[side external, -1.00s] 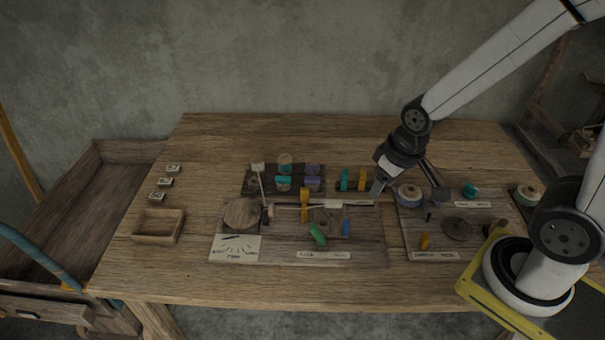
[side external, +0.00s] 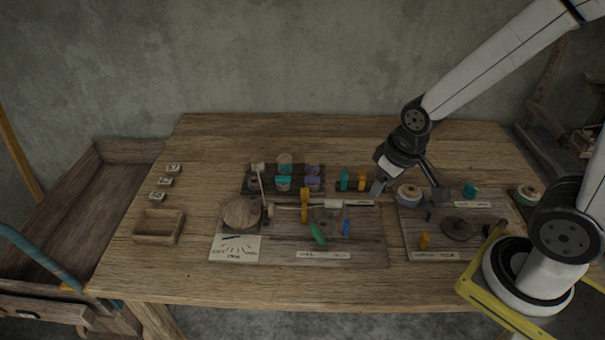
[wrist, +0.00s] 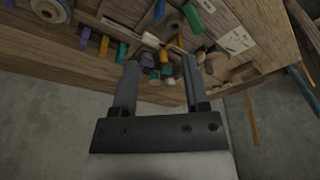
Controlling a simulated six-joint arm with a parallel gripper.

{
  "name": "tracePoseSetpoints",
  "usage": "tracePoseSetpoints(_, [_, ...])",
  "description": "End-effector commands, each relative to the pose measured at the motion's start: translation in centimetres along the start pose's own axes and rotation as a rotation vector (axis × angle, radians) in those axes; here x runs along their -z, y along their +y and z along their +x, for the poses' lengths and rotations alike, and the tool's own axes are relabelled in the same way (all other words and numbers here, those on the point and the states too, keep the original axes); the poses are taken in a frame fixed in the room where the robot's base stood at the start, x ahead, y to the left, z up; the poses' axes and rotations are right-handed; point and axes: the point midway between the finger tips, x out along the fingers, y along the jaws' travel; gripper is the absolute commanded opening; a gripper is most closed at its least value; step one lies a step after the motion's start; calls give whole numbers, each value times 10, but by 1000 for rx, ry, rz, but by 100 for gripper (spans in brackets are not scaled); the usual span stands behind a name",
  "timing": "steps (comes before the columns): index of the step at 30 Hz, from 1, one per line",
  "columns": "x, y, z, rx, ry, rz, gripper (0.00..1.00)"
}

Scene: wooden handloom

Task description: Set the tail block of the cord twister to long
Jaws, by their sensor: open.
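The central board (side external: 370,250) carries what looks like the cord twister: a round wooden disc (side external: 241,212), a pale horizontal bar (side external: 350,203), an orange upright piece (side external: 304,204), a green handle (side external: 318,234) and a blue peg (side external: 346,227). A small greyish block (side external: 333,210) sits by the bar; I cannot tell for sure that it is the tail block, nor read its setting. My gripper (side external: 409,186) is open and empty, above the table at the right of this board. In the wrist view my gripper (wrist: 160,62) has its two fingers apart, with the green handle (wrist: 193,18) beyond them.
Behind the board stand a dark rack (side external: 248,184) of coloured spools and a teal block (side external: 345,179). A lidded pot (side external: 409,195) is close under my gripper. The right board (side external: 402,238) holds a dark disc (side external: 457,228). An open wooden tray (side external: 159,226) and the table's left side have room.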

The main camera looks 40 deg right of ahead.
Motion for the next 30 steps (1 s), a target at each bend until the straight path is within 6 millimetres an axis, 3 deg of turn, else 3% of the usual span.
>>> tracePoseSetpoints(2, [0,0,0,0,0,0,59])
tracePoseSetpoints(3, [0,0,0,0,0,0,68])
tracePoseSetpoints(4, [0,0,0,0,0,0,71])
tracePoseSetpoints(14, [10,0,13,1,-30,-92,71])
tracePoseSetpoints(20, [24,2,39,9,-79,-250,71])
tracePoseSetpoints(30, [43,4,98,48,-168,-564,71])
